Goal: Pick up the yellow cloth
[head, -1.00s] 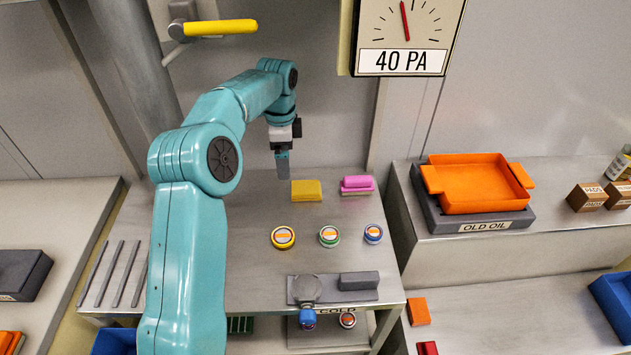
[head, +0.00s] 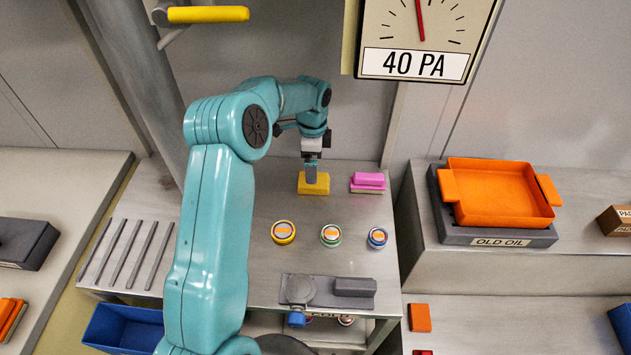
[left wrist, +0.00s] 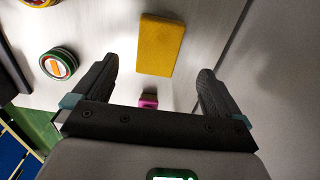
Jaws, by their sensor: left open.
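The yellow cloth (head: 314,187) is a flat folded block lying on the metal table near its back edge. In the left wrist view the yellow cloth (left wrist: 160,45) lies ahead of and between the spread fingers, with nothing touching it that I can see. My left gripper (head: 311,178) is open, pointing down over the cloth in the head view, and hides part of it. In the left wrist view the left gripper (left wrist: 155,80) is empty. My right gripper is not in view.
A pink block (head: 368,182) lies close to the right of the cloth. Round tins, yellow-rimmed (head: 284,232), green-rimmed (head: 331,235) and blue-rimmed (head: 377,237), stand in front. An orange tray (head: 495,190) is on the right bench. The wall rises behind the cloth.

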